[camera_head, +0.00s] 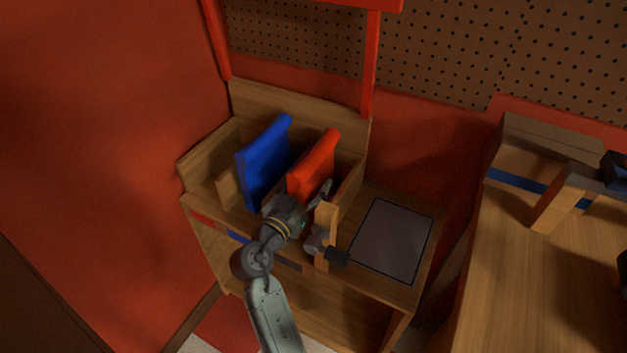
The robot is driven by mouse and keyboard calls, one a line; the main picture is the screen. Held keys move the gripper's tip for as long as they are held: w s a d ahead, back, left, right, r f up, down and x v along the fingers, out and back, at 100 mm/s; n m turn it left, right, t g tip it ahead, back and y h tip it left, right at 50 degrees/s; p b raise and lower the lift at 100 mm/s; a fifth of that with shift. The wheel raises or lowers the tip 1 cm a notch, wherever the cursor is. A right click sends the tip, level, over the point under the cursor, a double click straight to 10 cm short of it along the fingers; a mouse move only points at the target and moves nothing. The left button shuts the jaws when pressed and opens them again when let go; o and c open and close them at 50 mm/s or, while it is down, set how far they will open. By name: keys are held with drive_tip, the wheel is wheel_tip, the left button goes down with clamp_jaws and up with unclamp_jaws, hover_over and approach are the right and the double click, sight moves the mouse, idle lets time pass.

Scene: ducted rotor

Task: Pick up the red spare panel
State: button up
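The red spare panel (315,162) stands upright in a wooden rack, to the right of a blue panel. My gripper (322,198) is at the near lower end of the red panel, and its fingers overlap that end in the picture. One finger reaches up on the panel's right side. The near lower part of the panel is hidden behind my gripper. I cannot tell whether the fingers touch the panel or how far apart they are.
The blue panel (264,162) stands close on the left. The rack's wooden walls (209,155) enclose both panels. A grey mat (391,240) lies bare on the right of the bench. A second wooden bench (545,275) stands farther right. A red frame (371,65) rises behind.

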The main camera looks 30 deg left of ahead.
clamp_jaws()
idle(0.5)
